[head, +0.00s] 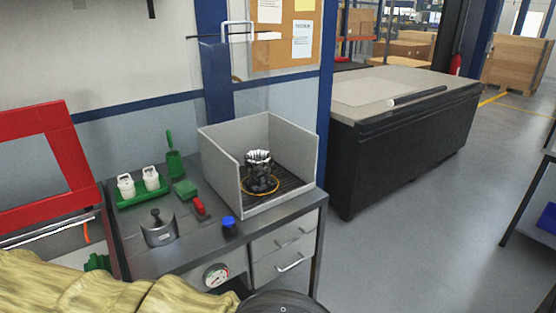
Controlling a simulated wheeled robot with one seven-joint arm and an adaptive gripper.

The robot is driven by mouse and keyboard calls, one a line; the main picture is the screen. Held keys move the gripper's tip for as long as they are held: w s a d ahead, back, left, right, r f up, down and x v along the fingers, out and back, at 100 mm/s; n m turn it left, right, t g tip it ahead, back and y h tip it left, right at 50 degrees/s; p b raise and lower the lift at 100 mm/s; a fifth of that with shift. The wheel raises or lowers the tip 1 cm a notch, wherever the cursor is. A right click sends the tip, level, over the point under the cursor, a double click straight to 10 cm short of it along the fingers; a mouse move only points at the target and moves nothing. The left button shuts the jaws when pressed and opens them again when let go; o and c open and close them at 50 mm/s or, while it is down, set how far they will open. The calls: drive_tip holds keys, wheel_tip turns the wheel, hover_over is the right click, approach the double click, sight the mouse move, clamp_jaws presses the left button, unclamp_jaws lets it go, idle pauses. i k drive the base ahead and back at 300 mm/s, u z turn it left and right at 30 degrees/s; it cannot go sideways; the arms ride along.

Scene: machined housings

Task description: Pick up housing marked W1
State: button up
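No marking W1 is readable at this size, so I cannot tell which part carries it. Two white cylindrical parts stand in a green tray (128,203) at the back left of the grey bench: the left one (125,187) and the right one (151,179). A grey metal part with a dark knob on top (158,231) stands at the front left of the bench. A dark part with a bright silver top (258,172) stands inside a grey three-walled booth (221,165), with a yellow ring around its base. My gripper is not in view.
A red frame (72,163) stands left. A black workbench (405,140) stands right, with open floor (420,245) in front.

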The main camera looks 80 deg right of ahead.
sight(259, 166)
drive_tip(key=u, duration=0.1)
drive_tip(key=k, duration=0.1)
drive_tip(key=z, duration=1.25)
